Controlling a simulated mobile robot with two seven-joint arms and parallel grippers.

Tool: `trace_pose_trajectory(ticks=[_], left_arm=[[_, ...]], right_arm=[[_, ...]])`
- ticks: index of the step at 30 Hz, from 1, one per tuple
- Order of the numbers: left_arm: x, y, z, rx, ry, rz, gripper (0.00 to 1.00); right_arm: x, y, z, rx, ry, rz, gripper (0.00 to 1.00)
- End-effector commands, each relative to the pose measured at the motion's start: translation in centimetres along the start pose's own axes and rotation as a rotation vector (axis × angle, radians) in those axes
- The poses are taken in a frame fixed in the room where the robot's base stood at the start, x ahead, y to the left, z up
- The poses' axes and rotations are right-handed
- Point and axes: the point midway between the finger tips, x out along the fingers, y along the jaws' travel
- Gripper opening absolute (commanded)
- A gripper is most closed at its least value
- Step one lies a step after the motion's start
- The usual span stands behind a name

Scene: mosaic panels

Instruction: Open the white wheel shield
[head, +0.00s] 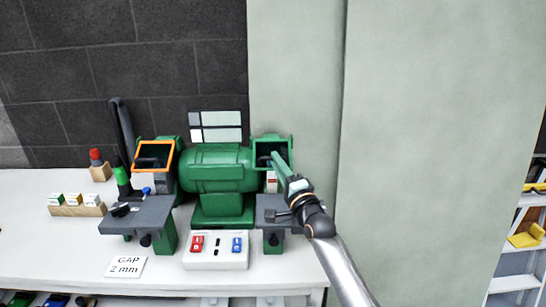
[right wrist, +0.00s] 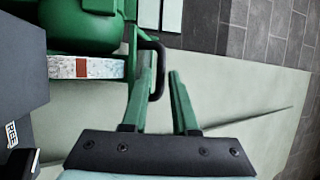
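A green bench grinder (head: 215,170) stands on the white bench. The right-hand shield (head: 272,139) has a green frame and sits over the right wheel. In the right wrist view the white wheel (right wrist: 85,67) shows with a red-brown patch. A black loop handle (right wrist: 158,75) stands out beside it. My right gripper (head: 274,160) reaches up to the right shield from the front right. In the right wrist view its green fingers (right wrist: 163,75) are apart, with the handle's bar between them, close to the left finger. Contact cannot be told. My left gripper is out of view.
The left shield (head: 153,155) has an orange frame. Grey tool rests (head: 135,217) sit in front of the wheels. A switch box (head: 215,250) with red and blue buttons and a "GAP 2 mm" card (head: 126,266) lie in front. A pale wall panel (head: 297,60) rises behind the right side.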

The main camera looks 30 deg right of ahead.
Motion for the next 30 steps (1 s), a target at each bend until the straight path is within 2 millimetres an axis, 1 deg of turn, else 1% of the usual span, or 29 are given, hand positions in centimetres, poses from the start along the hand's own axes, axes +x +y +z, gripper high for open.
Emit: trace_pose_trajectory(ticks=[1, 6, 10, 17, 18, 25, 30], left_arm=[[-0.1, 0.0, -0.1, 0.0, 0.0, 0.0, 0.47], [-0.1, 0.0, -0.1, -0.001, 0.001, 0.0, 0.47], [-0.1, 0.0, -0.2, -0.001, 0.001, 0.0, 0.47], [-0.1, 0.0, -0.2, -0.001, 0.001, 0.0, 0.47], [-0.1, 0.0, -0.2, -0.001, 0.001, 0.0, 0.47], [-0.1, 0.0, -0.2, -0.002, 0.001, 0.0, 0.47], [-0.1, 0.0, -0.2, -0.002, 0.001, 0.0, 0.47]], right_arm=[[0.8, -0.2, -0.1, -0.002, 0.001, -0.002, 0.27], [2.2, -0.1, 0.0, 0.0, 0.0, -0.002, 0.27], [2.7, 0.0, 0.0, 0.0, 0.0, 0.0, 0.27], [2.7, 0.0, 0.0, -0.001, 0.0, 0.0, 0.27], [2.7, 0.0, 0.0, -0.001, 0.0, 0.0, 0.26], [2.7, 0.0, 0.0, -0.001, 0.0, 0.0, 0.0], [2.7, 0.0, 0.0, -0.001, 0.0, 0.0, 0.0]])
